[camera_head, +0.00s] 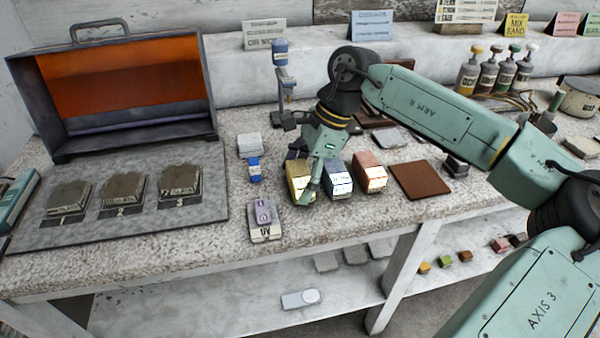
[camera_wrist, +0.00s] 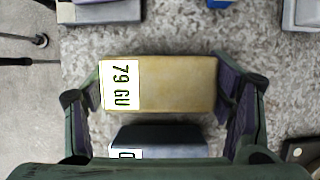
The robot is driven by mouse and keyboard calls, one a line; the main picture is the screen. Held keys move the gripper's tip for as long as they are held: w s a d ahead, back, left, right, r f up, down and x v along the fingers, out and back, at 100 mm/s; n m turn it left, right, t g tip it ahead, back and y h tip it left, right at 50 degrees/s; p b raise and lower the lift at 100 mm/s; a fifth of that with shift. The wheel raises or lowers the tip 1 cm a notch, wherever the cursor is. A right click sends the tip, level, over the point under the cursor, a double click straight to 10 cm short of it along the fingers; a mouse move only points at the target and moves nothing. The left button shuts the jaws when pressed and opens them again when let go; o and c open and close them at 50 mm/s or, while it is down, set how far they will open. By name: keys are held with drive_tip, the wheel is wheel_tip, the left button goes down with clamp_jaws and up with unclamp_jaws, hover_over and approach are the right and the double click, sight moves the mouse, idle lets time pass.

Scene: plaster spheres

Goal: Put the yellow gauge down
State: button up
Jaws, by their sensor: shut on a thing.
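The yellow gauge (camera_wrist: 180,84) is a brass-yellow block with a white label reading "79 GU" at its left end in the wrist view. My gripper (camera_wrist: 160,90) is shut on it, with one finger at each end of the block. In the head view the yellow gauge (camera_head: 296,181) is at the left of a row of blocks, partly covered by my gripper (camera_head: 308,182). I cannot tell whether its underside touches the bench.
A blue-grey block (camera_head: 338,184) and a copper block (camera_head: 369,177) stand just right of the gauge. A brown square plate (camera_head: 420,180) lies further right. The bench's front edge is close.

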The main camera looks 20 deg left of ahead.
drive_tip(key=shift+f+b, duration=0.3)
drive_tip(key=o, duration=1)
drive_tip(key=shift+o, duration=0.2)
drive_tip(key=b+v, duration=0.2)
drive_tip(key=v, duration=1)
drive_tip(key=shift+r, duration=0.25)
drive_tip(key=shift+s, duration=0.1)
